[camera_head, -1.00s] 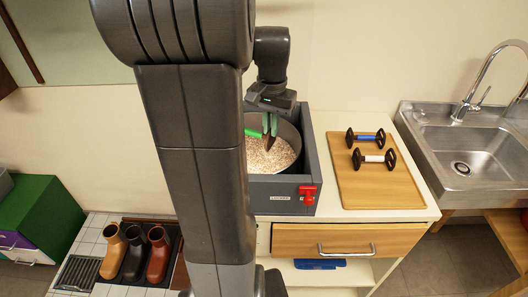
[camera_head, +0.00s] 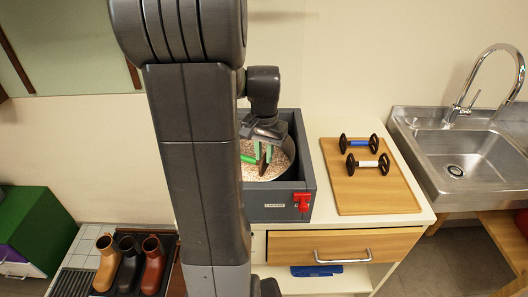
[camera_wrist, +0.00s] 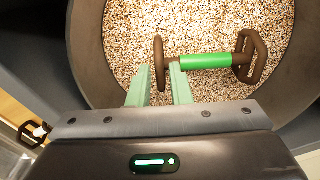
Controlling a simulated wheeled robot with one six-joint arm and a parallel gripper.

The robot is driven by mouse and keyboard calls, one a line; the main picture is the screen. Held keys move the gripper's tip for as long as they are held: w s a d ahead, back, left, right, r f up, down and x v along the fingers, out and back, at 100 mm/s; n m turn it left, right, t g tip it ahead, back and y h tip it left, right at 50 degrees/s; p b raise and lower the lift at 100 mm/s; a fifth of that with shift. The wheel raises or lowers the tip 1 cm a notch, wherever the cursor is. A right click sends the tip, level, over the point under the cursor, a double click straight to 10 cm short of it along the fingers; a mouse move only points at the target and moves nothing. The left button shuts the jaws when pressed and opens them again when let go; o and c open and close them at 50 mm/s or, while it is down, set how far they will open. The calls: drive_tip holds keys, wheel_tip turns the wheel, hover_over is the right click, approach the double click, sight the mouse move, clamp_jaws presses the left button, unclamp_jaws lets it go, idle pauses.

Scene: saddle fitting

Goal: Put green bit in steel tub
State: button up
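The green bit, a bright green bar (camera_wrist: 205,62) with a brown ring at each end, is inside the round steel tub (camera_wrist: 88,50), over the speckled grain. It seems to lie on the grain, though contact is hard to judge. The bar also shows in the head view (camera_head: 248,159), partly behind my arm. My gripper (camera_wrist: 160,78) points down into the tub (camera_head: 291,146). Its two pale green fingers stand apart on either side of the bit's left ring, with small gaps visible. In the head view my gripper (camera_head: 262,157) is also inside the rim.
The tub sits in a dark grey box (camera_head: 270,213) with a red latch (camera_head: 302,201). A wooden board (camera_head: 375,200) with two dumbbell-shaped bits, blue (camera_head: 358,143) and white (camera_head: 368,164), lies to the right. A sink (camera_head: 455,160) stands farther right. A drawer (camera_head: 345,245) is below.

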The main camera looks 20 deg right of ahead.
drive_tip(key=shift+o, duration=0.9)
drive_tip(key=shift+r, duration=0.1)
wheel_tip(320, 180, up, 12)
drive_tip(key=shift+r+p, duration=0.2)
drive_tip(key=shift+p, duration=0.2)
idle(0.7)
